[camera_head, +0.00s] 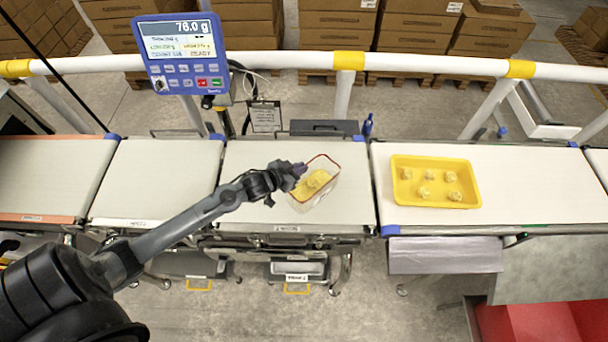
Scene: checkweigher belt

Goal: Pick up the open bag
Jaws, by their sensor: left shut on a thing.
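The open bag (326,192) is a clear, pale bag with a red rim and yellow contents. It is on the middle white belt section (248,160), its mouth facing up towards the camera. My left gripper (299,170) comes in from the left and is shut on the bag's upper-left rim. The fingertips are small and partly hidden by the wrist. I cannot tell whether the bag's base touches the belt. My right gripper is not in view.
A yellow tray (405,201) with several pale yellow lumps stands on the right belt (520,180). A blue scale display (181,52) and a white rail (290,63) stand behind the belts. The left belts (160,178) are clear.

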